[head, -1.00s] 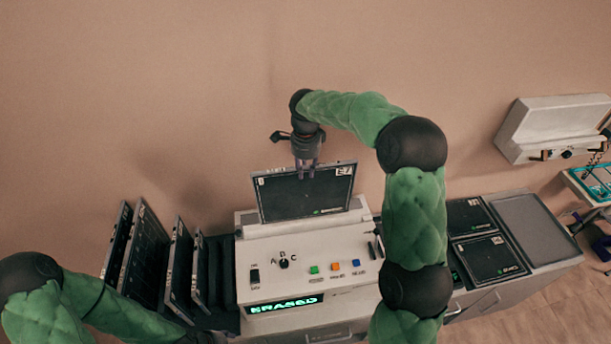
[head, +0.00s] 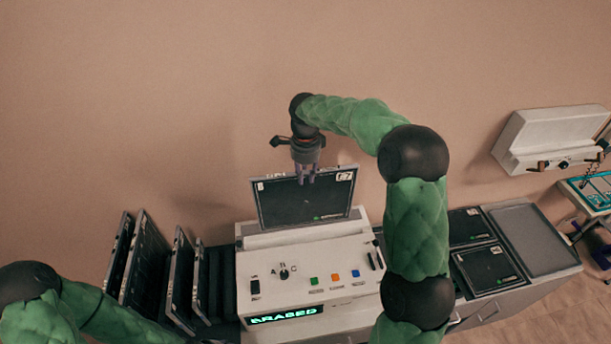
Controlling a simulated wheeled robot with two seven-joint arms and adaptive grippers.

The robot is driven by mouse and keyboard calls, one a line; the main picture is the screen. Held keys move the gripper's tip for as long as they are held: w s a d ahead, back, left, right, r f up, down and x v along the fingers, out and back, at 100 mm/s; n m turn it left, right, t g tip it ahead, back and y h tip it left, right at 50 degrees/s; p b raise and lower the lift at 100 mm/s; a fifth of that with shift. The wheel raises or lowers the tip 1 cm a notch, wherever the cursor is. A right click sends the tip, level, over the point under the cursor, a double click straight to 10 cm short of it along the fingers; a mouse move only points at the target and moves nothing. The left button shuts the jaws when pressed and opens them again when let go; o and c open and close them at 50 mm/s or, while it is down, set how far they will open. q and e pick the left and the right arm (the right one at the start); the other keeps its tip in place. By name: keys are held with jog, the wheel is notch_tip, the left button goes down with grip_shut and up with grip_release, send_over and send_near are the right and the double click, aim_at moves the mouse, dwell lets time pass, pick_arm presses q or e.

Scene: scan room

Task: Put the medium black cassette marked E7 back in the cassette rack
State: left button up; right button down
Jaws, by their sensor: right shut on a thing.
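The black cassette marked E7 (head: 305,205) stands upright above the back of the white reader machine (head: 300,262). My right gripper (head: 306,178) is shut on its top edge, coming from above. Whether the cassette's lower edge still sits in the machine's slot, I cannot tell. The cassette rack (head: 220,285) is at the left, with several dark cassettes (head: 180,275) standing in it and a dark stretch without cassettes on its right side. My left arm comes in at the lower left; its gripper is not in view.
The machine's display (head: 285,315) shows green letters, seemingly "ERASED". Two flat black cassettes (head: 487,267) lie on the counter at right, beside a grey tray (head: 530,240). A white wall box (head: 552,138) hangs at the far right. The wall behind is bare.

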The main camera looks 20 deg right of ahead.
jog(key=shift+r+p, duration=1.75)
jog(key=shift+r, duration=1.35)
jog(key=shift+f, duration=0.15)
